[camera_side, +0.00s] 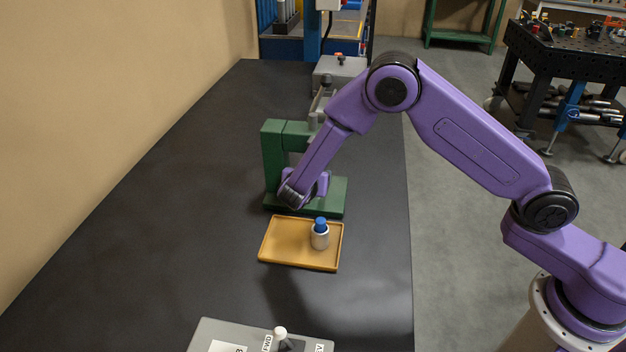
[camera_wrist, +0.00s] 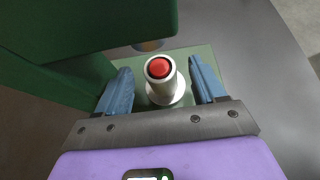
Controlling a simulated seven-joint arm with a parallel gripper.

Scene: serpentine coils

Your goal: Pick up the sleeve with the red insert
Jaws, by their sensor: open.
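In the wrist view a silver sleeve with a red insert (camera_wrist: 159,70) stands upright on a round flanged foot above the green base. My gripper (camera_wrist: 159,64) is open, with one blue finger on each side of the sleeve and a gap visible on both sides. In the side view my gripper (camera_side: 305,190) is low at the green press (camera_side: 272,160), and the sleeve with the red insert is hidden there. Another sleeve with a blue insert (camera_side: 320,236) stands upright on the yellow tray (camera_side: 275,250).
The green press's upper arm overhangs close to my gripper, and its green base (camera_side: 335,195) lies below. A grey control box with a white-knobbed lever (camera_side: 281,332) is at the front. Grey equipment (camera_side: 338,68) stands behind the press. The black table (camera_side: 150,220) is clear on the left.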

